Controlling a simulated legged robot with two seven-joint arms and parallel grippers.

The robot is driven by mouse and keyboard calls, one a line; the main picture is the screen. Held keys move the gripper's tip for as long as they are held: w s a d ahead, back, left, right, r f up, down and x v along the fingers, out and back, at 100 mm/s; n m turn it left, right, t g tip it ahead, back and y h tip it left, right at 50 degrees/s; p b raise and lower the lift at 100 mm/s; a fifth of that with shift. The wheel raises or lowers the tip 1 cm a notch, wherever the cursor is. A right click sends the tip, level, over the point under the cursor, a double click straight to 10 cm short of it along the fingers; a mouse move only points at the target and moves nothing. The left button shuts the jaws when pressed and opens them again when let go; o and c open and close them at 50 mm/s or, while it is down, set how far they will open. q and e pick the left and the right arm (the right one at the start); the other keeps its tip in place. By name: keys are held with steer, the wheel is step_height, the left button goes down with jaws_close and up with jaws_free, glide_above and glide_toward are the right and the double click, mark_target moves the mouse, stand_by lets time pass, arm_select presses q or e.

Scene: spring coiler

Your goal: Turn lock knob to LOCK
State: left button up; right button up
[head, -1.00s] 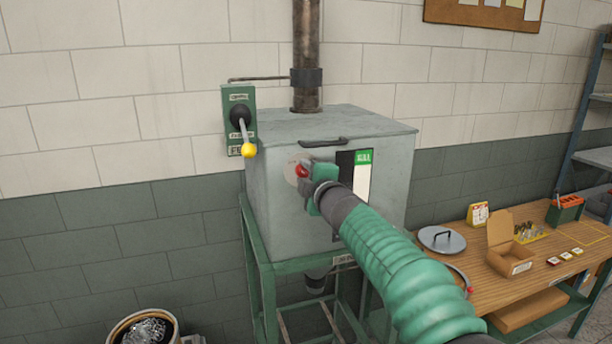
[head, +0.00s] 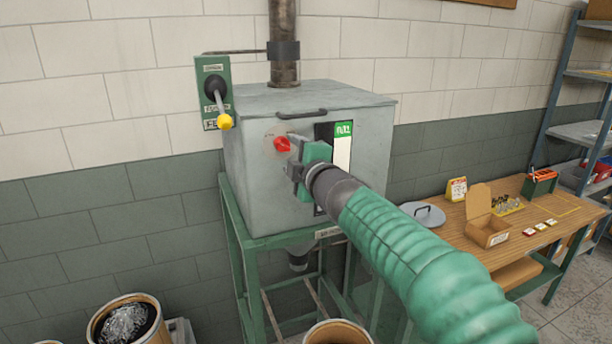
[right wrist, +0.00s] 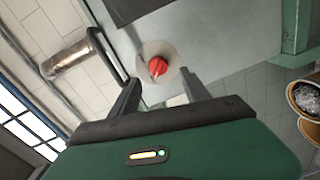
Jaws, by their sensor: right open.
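The lock knob (head: 282,144) is red and sits on a pale round plate on the front of the grey metal box (head: 255,185). In the right wrist view the red knob (right wrist: 158,67) shows between and beyond my open fingers, with clear space around it. My right gripper (head: 290,162) is open and empty, in front of the box just right of and below the knob. It does not appear to touch the knob. The plate's markings are too small to read. My left gripper is not in view.
A green lever panel (head: 214,92) with a yellow-tipped handle is on the wall at left. A wooden bench (head: 470,240) with a cardboard box (head: 487,225) and small items stands at right. A bin of coiled wire (head: 127,322) is at lower left.

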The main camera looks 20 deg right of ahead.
steer(key=s, duration=1)
steer(key=shift+r, duration=0.3)
steer(key=shift+d, duration=0.1)
steer(key=shift+f, duration=0.1)
